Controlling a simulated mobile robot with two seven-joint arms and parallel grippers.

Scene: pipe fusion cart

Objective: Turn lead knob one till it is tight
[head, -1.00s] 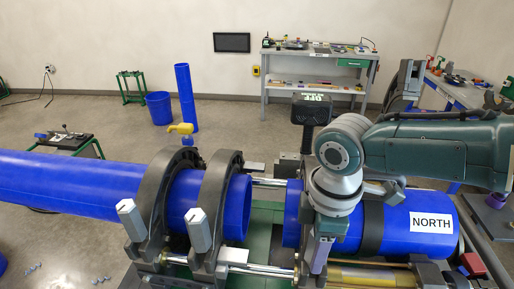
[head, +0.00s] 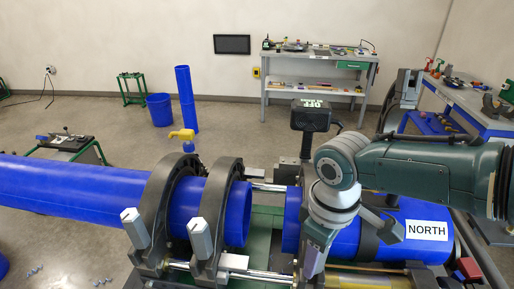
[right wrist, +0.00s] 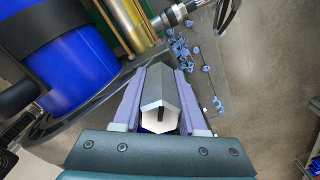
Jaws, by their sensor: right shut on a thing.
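My right gripper (head: 313,262) is at the front of the clamp around the short blue pipe (head: 345,243) marked NORTH. In the right wrist view, its two purple fingers (right wrist: 157,98) press on either side of a silver faceted knob (right wrist: 160,100) with a dark slot mark. In the head view that knob is hidden by the gripper. Two similar silver knobs, a left one (head: 135,228) and a right one (head: 201,238), stand free on the dark clamp rings around the long blue pipe (head: 90,188). My left gripper is not in view.
A gap separates the two pipe ends above the green cart bed (head: 262,225). A black box with a lit display (head: 310,115) stands behind the gap.

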